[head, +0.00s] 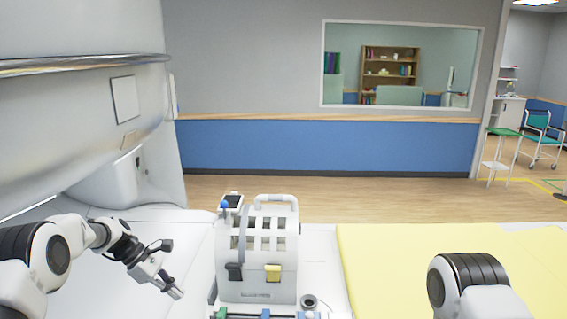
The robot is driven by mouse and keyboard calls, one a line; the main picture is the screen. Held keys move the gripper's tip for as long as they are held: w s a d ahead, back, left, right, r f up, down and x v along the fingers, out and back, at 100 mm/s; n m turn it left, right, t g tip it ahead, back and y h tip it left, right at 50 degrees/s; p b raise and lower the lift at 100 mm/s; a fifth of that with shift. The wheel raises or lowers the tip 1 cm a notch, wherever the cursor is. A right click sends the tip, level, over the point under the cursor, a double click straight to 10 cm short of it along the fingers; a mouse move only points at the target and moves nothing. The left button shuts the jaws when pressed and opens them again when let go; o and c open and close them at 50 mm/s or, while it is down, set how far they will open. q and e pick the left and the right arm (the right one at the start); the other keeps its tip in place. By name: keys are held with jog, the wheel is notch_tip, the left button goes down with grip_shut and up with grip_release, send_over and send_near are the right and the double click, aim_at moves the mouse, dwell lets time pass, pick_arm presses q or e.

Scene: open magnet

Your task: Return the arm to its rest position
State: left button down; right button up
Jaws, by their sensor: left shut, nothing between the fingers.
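My left gripper (172,289) is in the lower left of the head view, shut and empty. It hangs over the white surface, pointing down and to the right, to the left of a white box-like device and apart from it. My left arm comes in from the left edge. Part of my right arm shows at the lower right, above the yellow pad. My right gripper is out of view.
The white device (258,285) with a top handle stands upright at the centre. A yellow pad (390,262) covers the right side. The large white magnet housing (70,110) curves along the left. Beyond lie open wooden floor, a green-topped stand (503,132) and a teal chair (537,122).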

pick_arm(q)
jog(key=s+f+m+g+y, duration=0.1)
jog(key=s+f+m+y, duration=0.5)
jog(key=s+f, duration=1.4)
jog(key=s+d+f+m+t+y, duration=0.1)
jog(key=s+d+m, duration=0.2)
jog(key=s+m, duration=1.4)
jog(key=s+f+n+b, duration=0.2)
jog(key=f+n+b, duration=0.1)
jog(key=f+b, duration=0.3)
jog(key=s+f+n+b, duration=0.2)
jog(key=s+f+b, duration=0.1)
jog(key=f+b, duration=0.4)
jog(key=shift+a+f+n, duration=0.15)
jog(key=shift+f+n, duration=0.2)
jog(key=shift+n, duration=0.05)
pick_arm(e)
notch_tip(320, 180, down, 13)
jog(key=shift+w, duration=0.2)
